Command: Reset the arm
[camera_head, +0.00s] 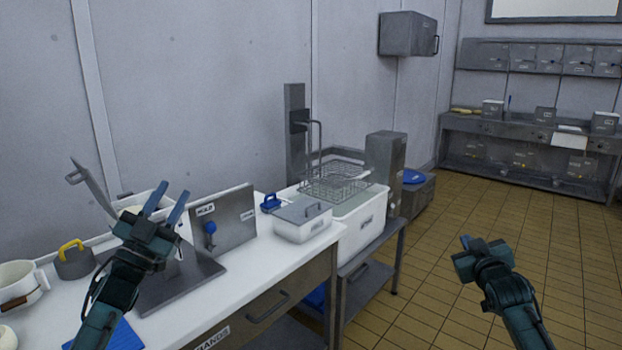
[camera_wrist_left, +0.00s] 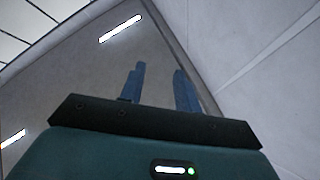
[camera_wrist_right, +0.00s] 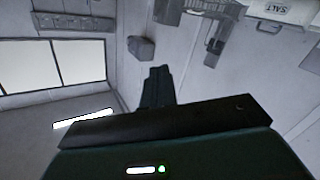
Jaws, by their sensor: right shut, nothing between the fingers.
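My left gripper (camera_head: 169,197) is raised above the white counter in the head view, in front of the grey metal stand. Its two blue fingers are apart with nothing between them, and they also show apart in the left wrist view (camera_wrist_left: 160,72). My right gripper (camera_head: 466,242) is held over the tiled floor on the right, clear of the furniture. Its fingers are together and empty in the right wrist view (camera_wrist_right: 158,72). Both wrist cameras look up toward walls and ceiling.
The white counter (camera_head: 263,262) carries a white pot (camera_head: 20,284), a grey weight with yellow handle (camera_head: 74,262), an upright metal plate (camera_head: 235,222) and a lidded white box (camera_head: 303,226). A wire basket (camera_head: 335,183) hangs above a tub (camera_head: 368,222). The tiled floor (camera_head: 420,290) is open.

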